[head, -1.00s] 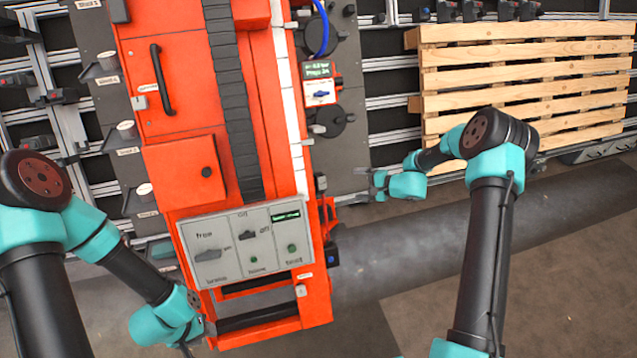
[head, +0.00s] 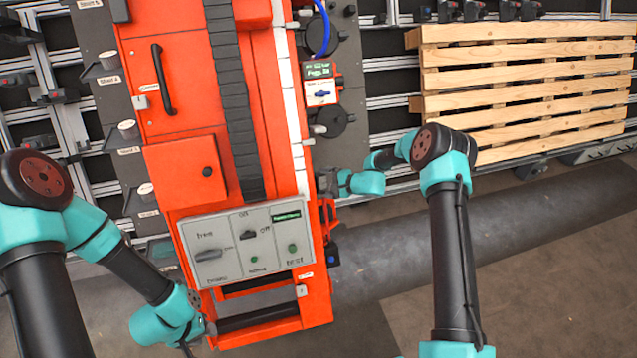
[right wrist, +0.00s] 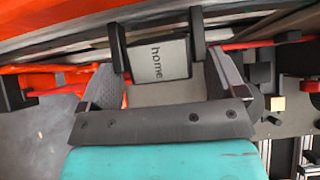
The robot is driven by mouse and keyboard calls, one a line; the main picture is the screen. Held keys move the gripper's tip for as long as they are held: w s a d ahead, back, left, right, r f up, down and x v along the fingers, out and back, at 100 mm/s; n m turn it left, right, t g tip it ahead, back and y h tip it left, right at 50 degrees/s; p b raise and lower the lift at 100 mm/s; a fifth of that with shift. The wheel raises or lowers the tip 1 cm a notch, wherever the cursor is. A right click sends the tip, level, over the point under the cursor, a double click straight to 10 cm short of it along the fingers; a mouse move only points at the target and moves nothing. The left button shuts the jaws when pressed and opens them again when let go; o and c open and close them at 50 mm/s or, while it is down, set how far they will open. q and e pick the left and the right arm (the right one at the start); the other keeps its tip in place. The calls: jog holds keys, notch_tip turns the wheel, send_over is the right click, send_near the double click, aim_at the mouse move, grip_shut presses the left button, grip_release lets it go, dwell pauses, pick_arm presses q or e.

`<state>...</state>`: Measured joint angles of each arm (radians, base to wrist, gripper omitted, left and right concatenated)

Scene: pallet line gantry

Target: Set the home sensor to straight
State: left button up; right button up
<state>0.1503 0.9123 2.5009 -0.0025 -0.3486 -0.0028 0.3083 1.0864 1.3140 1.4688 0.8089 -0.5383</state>
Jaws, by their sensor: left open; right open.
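In the right wrist view a grey block marked "home" (right wrist: 158,62), the home sensor, sits below the orange machine edge. It lies between the two fingertips of my right gripper (right wrist: 159,45), which is open with a finger on either side. I cannot tell whether the fingers touch it. The block looks slightly turned against the fingers. In the head view my right gripper (head: 326,182) is at the right side of the orange machine, and I cannot make out the sensor there. My left gripper (head: 205,328) is at the machine's lower left edge, open and apart from the sensor.
The orange machine (head: 185,98) fills the middle, with a grey switch panel (head: 222,275) at its front. A wooden pallet (head: 525,80) stands at the back right. Floor to the right is clear.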

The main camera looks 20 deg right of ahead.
aim_at(325, 182)
jog(key=shift+x, duration=1.85)
jog(key=shift+c, duration=0.3)
jog(key=c, duration=0.9)
jog(key=shift+o, duration=0.2)
jog(key=shift+h, duration=0.3)
jog(key=shift+d+m+t+h, duration=0.25)
jog(key=shift+m+t+h, duration=0.7)
jog(key=shift+h, duration=0.55)
jog(key=shift+m+h, duration=0.25)
jog(key=shift+h, duration=0.05)
